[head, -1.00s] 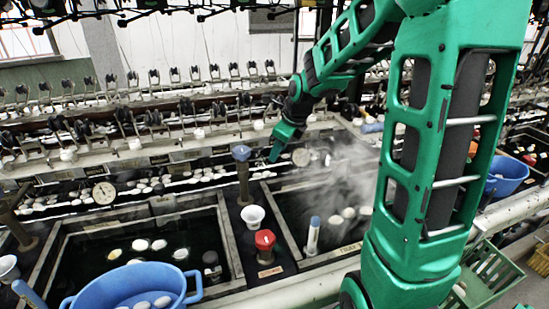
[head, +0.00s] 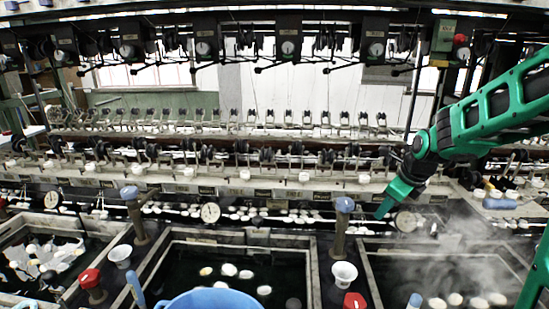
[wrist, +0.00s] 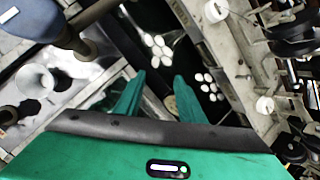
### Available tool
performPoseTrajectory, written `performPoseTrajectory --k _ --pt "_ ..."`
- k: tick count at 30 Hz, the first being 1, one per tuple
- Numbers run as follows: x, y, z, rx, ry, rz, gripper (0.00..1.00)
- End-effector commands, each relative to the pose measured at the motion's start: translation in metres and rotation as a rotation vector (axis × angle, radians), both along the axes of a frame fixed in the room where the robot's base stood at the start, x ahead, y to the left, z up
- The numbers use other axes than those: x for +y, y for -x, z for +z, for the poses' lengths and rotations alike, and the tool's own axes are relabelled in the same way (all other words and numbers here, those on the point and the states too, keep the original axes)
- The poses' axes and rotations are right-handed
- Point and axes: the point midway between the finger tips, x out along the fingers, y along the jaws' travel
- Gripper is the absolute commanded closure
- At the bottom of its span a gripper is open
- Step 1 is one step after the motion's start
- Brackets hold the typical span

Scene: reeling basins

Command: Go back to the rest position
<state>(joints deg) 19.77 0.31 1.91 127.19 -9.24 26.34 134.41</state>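My green gripper (head: 385,208) is at the right of the head view, beside a blue-capped post (head: 344,206) and above the back edge of the right basin (head: 390,242). In the wrist view my gripper's two green fingers (wrist: 160,95) are apart, with nothing seen held between them. White cocoons (wrist: 158,47) show beyond the fingertips. My arm reaches in from the right edge of the head view.
The middle basin (head: 310,275) has dark water with several cocoons; a blue tub (head: 210,299) stands at its front. A white funnel (head: 344,274) and a red knob (head: 354,301) sit between basins. Steam covers the right basin. Reeling machinery (head: 290,150) crosses behind.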

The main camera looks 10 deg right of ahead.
Motion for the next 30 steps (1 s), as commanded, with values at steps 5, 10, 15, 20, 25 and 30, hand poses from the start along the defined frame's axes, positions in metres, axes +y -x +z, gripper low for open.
performPoseTrajectory --k 5,10,15,20,25,30 --pt "-0.007 0.035 0.004 0.051 0.115 0.182 0.64" --pt "-0.016 0.083 0.006 0.130 0.249 0.448 0.64" --pt "-0.022 0.132 0.007 0.208 0.349 0.728 0.64" --pt "-0.024 0.179 0.007 0.269 0.412 1.000 0.64" --pt "-0.023 0.229 0.005 0.313 0.449 1.296 0.64" --pt "-0.017 0.276 0.001 0.323 0.458 1.593 0.64"
